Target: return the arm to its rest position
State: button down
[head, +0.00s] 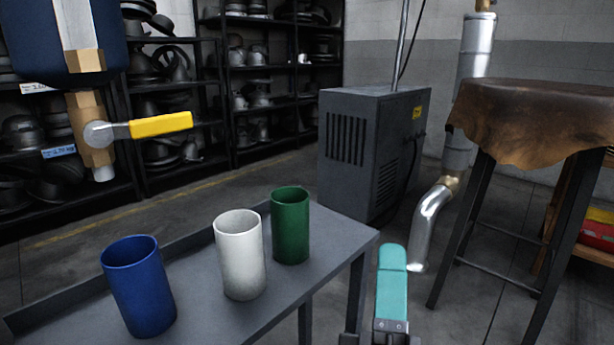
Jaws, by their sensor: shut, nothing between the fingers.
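My gripper (392,270) shows at the bottom of the head view, right of centre. Its teal fingers point up in the picture and are closed together with nothing between them. It is to the right of the grey table (330,228) and apart from the cups. A blue cup (139,287), a white cup (240,255) and a green cup (290,226) stand upright in a row on the table. The rest of my arm is mostly below the picture edge.
A brass valve with a yellow handle (160,125) hangs at upper left. A grey machine cabinet (366,150) stands behind the table. A leather-topped stool (545,112) and a silver pipe (431,215) are at right. Black shelves (232,110) of hat forms line the back.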

jog(key=s+d+f+m+g+h+p, duration=0.2)
jog(key=d+f+m+g+h, duration=0.4)
jog(key=d+f+m+g, duration=1.1)
jog(key=s+d+f+g+y+p, duration=0.1)
jog(key=s+d+f+y, duration=0.2)
jog(key=f, duration=0.5)
jog(key=s+d+f+g+y, duration=0.1)
jog(key=s+d+f, duration=0.3)
jog(key=s+f, duration=0.3)
jog(key=s+a+f+m+g+y+p, duration=0.15)
jog(key=s+a+f+g+y, duration=0.3)
jog(key=s+f, duration=0.45)
notch_tip(320, 180, up, 39)
jog(key=s+p, duration=0.1)
jog(key=p, duration=3.6)
jog(key=shift+s+d+g+y+p, duration=0.25)
jog(key=shift+d+g+y+p, duration=0.05)
jog(key=shift+g+y, duration=0.15)
